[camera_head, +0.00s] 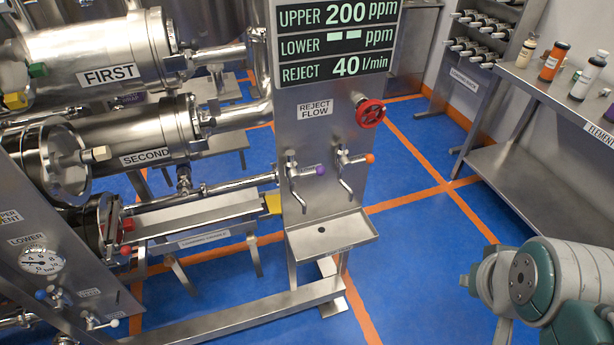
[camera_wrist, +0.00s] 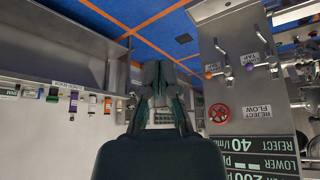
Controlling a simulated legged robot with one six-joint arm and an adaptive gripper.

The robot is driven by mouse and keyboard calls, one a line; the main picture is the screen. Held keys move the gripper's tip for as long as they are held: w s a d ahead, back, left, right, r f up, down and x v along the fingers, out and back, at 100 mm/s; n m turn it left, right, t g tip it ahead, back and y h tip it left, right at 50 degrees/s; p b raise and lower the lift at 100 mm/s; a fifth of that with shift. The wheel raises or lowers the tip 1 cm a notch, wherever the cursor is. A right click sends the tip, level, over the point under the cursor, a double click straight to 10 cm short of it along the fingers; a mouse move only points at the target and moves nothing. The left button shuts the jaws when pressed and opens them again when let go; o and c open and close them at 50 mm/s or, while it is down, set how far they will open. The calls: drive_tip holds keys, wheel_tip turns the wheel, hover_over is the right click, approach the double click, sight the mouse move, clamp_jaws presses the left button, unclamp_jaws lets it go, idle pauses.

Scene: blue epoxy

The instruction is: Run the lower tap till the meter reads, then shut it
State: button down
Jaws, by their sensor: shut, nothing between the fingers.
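The display (camera_head: 335,42) reads UPPER 200 ppm, two dashes for LOWER, and REJECT 40 l/min. Below it, two metal taps stand on the steel panel: one with a purple knob (camera_head: 320,170), one with an orange knob (camera_head: 369,158). No water stream shows at either spout above the drip tray (camera_head: 332,236). In the wrist view, which is upside down, my gripper (camera_wrist: 160,65) is shut and empty, apart from the taps and left of them. Its fingers are not visible in the head view.
A red handwheel (camera_head: 370,112) sits right of the REJECT FLOW label. Steel vessels and pipes fill the left, with a gauge (camera_head: 42,261) on the front panel. A bench (camera_head: 560,95) with bottles stands right. Blue floor (camera_head: 425,240) is clear between panel and bench.

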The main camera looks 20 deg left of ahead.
drive_tip(key=c, duration=0.7)
unclamp_jaws()
drive_tip(key=shift+w+a, duration=0.1)
drive_tip(key=shift+w, duration=0.1)
drive_tip(key=o, duration=0.3)
drive_tip(key=shift+w+a+f, duration=0.2)
drive_tip(key=shift+w+a, duration=0.05)
drive_tip(key=shift+w, duration=0.5)
drive_tip(key=w+a+f+m+t+y, duration=0.15)
drive_tip(key=w+a, duration=0.25)
drive_tip(key=w, duration=0.4)
drive_tip(key=m+t+y, duration=0.3)
drive_tip(key=m+t, duration=0.1)
drive_tip(key=t, duration=0.3)
approach(321, 175)
drive_tip(key=w+d, duration=0.2)
drive_tip(key=d, duration=0.4)
drive_tip(key=s+a+f+m+t+y, duration=0.1)
drive_tip(key=a+f+t+y, duration=0.2)
drive_tip(key=a, duration=0.3)
drive_tip(key=shift+g+h, duration=0.25)
drive_tip(key=x, duration=1)
drive_tip(key=shift+w+d, duration=0.15)
